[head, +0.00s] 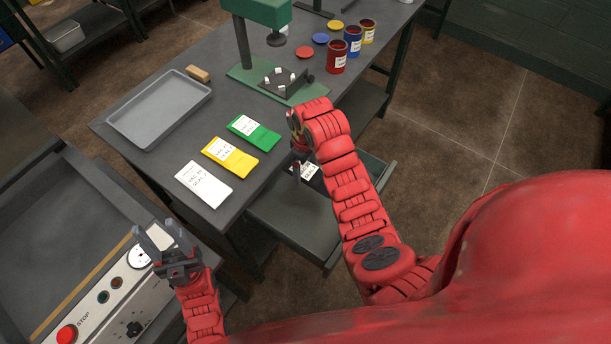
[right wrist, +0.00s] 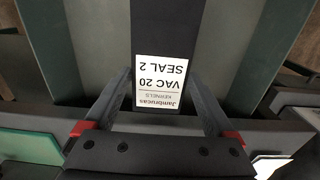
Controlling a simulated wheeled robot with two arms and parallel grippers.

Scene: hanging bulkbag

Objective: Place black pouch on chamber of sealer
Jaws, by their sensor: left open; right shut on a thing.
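The black pouch (right wrist: 165,38) has a white label reading "VAC 20 SEAL 2". My right gripper (right wrist: 162,82) is shut on it, with a finger at each side of the label. In the head view the pouch (head: 312,174) shows partly below my right gripper (head: 297,152), over the open drawer; the hand and arm hide part of it. I cannot tell whether it still touches the drawer. The sealer (head: 88,318) stands at lower left, its grey chamber (head: 45,235) visible. My left gripper (head: 158,236) is open and empty above the sealer's control panel.
White (head: 203,184), yellow (head: 230,156) and green (head: 254,132) pouches lie on the table (head: 130,150). A grey tray (head: 160,108), a green press (head: 262,75) and several cans (head: 338,58) stand farther back. The open drawer (head: 300,222) juts out from the table.

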